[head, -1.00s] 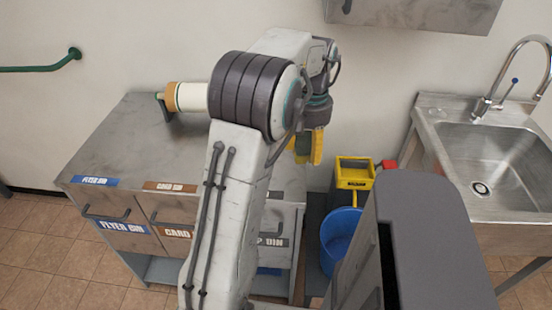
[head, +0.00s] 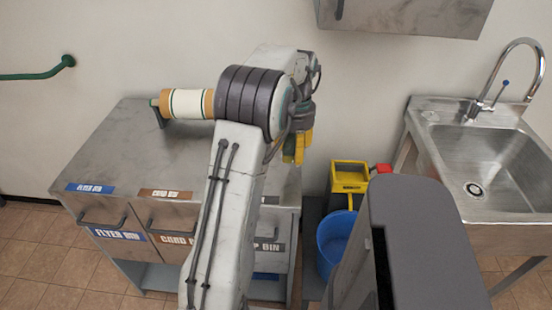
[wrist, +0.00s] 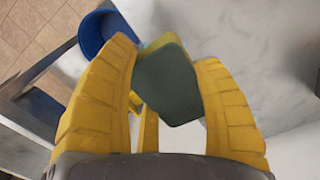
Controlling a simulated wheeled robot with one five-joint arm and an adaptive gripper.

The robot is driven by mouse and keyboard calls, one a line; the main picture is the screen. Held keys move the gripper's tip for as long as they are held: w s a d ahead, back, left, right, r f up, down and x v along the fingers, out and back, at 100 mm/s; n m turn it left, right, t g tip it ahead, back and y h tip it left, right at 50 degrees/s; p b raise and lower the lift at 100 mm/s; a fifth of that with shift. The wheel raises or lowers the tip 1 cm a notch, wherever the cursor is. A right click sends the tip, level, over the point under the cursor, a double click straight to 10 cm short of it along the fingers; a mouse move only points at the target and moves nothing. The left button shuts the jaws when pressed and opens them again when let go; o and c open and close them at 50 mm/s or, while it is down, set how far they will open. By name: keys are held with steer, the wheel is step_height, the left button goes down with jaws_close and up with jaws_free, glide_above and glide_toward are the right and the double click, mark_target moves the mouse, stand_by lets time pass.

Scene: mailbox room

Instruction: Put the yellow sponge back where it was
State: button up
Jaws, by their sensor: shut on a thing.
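The sponge (wrist: 168,85) is a block with a dark green face and a thin yellow edge in the wrist view. My gripper (wrist: 165,75) has yellow ribbed fingers, one on each side of the sponge, and is shut on it. In the head view my gripper (head: 298,148) hangs fingers down by the right end of the metal bin cabinet (head: 115,150), near the wall. In that view the fingers and arm mostly hide the sponge. How high it is above the cabinet top, I cannot tell.
A roll on a holder (head: 187,103) stands at the cabinet's back. A yellow mop wringer (head: 349,171) and a blue bucket (head: 336,240) are right of the cabinet. A steel sink (head: 490,165) stands further right. A wall cabinet (head: 405,15) hangs above. The cabinet top's left part is clear.

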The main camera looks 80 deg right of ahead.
steer(key=p, duration=0.2)
glide_above(276, 168)
step_height(276, 168, down, 4)
steer(key=shift+a+r, duration=0.1)
steer(key=shift+r, duration=0.05)
steer(key=shift+f+p, duration=0.8)
steer(key=shift+f, duration=1.15)
steer(key=shift+f, duration=0.15)
steer(key=o, duration=1.1)
